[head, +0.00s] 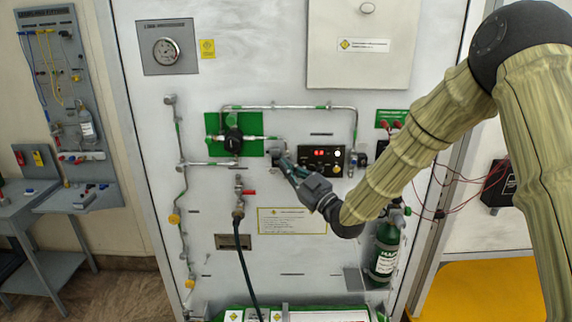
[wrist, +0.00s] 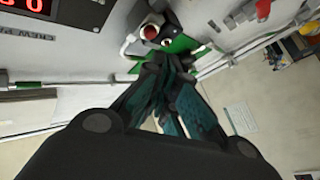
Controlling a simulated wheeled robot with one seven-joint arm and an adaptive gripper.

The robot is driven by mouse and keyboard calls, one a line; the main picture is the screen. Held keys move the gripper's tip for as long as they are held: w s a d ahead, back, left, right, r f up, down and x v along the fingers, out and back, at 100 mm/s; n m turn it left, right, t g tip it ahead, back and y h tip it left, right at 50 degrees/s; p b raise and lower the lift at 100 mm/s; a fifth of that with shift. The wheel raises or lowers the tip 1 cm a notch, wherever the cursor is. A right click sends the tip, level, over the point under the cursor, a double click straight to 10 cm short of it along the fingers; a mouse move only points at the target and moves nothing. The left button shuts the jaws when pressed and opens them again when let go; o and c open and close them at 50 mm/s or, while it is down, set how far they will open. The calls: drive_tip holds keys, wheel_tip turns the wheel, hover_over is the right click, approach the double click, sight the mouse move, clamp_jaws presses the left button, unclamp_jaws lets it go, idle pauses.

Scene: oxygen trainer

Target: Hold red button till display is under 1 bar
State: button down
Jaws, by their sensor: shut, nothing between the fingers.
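The display box (head: 323,158) is black with red lit digits, which look like 5.0 or 6.0 in the head view. Part of it shows in the wrist view (wrist: 30,6), cut off at the top left corner. A round red button-like part (wrist: 150,32) with a pale rim sits just past my fingertips in the wrist view. In the head view my gripper hides that spot. My gripper (head: 280,158) is shut and empty, left of the display, pointing at the fitting beside the green plate (head: 213,125). It also shows in the wrist view (wrist: 160,62). I cannot tell whether the fingertips touch the red part.
Metal pipes (head: 290,107) run above and beside the green plate. A green bottle (head: 385,248) stands at the lower right, under my arm. A pressure gauge (head: 166,51) is at the upper left.

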drive_tip(key=s+b, duration=0.1)
drive_tip(key=s, duration=0.3)
drive_tip(key=shift+s, duration=0.2)
idle(0.3)
drive_tip(key=s+d+f+m+g+h, duration=0.1)
drive_tip(key=s+d+f+m+h, duration=0.15)
drive_tip(key=f, duration=0.75)
drive_tip(key=s+d+f+m+g+h, duration=0.1)
drive_tip(key=f+m+h, duration=0.15)
drive_tip(key=f, duration=0.65)
drive_tip(key=s+d+f+m+g+h, duration=0.25)
drive_tip(key=s+f, duration=0.35)
drive_tip(key=f, duration=0.4)
drive_tip(key=s+d+f+m+g+h, duration=0.2)
drive_tip(key=s+d+f, duration=0.3)
drive_tip(key=f, duration=0.5)
drive_tip(key=s+d+f+m+g+h, duration=0.1)
drive_tip(key=s+d+f+g, duration=0.2)
drive_tip(key=s, duration=0.8)
drive_tip(key=s+d+f+m+g+h+b, duration=0.1)
drive_tip(key=s+d+f+m+g+h, duration=0.1)
drive_tip(key=s+f, duration=0.6)
drive_tip(key=s+d+f+m+g+h, duration=0.2)
drive_tip(key=s+d+f+g, duration=0.2)
drive_tip(key=s, duration=1.2)
drive_tip(key=shift+d+f, duration=0.7)
drive_tip(key=shift+d, duration=0.4)
drive_tip(key=c, duration=2.2)
unclamp_jaws()
drive_tip(key=shift+w, duration=0.1)
